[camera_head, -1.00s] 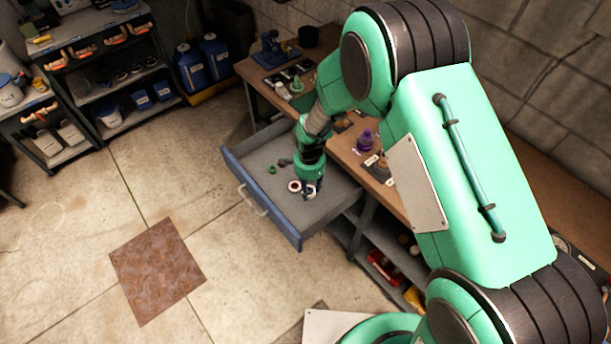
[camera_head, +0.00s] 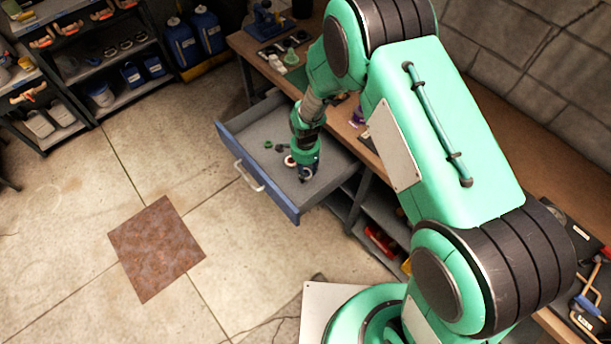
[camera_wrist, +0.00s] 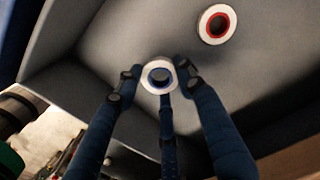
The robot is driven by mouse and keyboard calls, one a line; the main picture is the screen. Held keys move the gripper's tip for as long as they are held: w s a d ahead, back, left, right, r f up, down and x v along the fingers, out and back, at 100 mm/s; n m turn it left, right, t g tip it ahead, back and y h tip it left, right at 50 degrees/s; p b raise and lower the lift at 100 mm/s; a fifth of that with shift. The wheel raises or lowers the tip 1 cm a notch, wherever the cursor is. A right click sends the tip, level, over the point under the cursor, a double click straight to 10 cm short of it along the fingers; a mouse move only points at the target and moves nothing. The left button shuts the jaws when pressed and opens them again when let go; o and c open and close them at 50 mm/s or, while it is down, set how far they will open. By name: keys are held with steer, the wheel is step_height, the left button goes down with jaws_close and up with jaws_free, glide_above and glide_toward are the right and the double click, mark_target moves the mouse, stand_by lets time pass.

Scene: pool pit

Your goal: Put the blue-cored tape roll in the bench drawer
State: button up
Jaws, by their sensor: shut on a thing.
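The blue-cored tape roll (camera_wrist: 147,82), a white ring with a blue inner core, sits between the fingertips of my gripper (camera_wrist: 159,80) in the wrist view. My gripper is shut on it. In the head view my gripper (camera_head: 307,172) points down inside the open bench drawer (camera_head: 258,182), near its right end. The roll is small and partly hidden there. The drawer has a blue front with a pale handle and a grey floor. I cannot tell whether the roll touches the floor.
A red-cored tape roll (camera_wrist: 206,24) lies on the drawer floor beside my gripper; it also shows in the head view (camera_head: 289,160). Small green and dark pieces (camera_head: 268,146) lie farther left in the drawer. The wooden bench top (camera_head: 344,130) stands behind, holding several items.

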steer(key=shift+f, duration=1.75)
steer(key=shift+f+b, duration=0.1)
steer(key=shift+b, duration=0.2)
steer(key=o, duration=0.8)
steer(key=shift+c, duration=0.2)
step_height(320, 180, up, 12)
steer(key=p, duration=0.2)
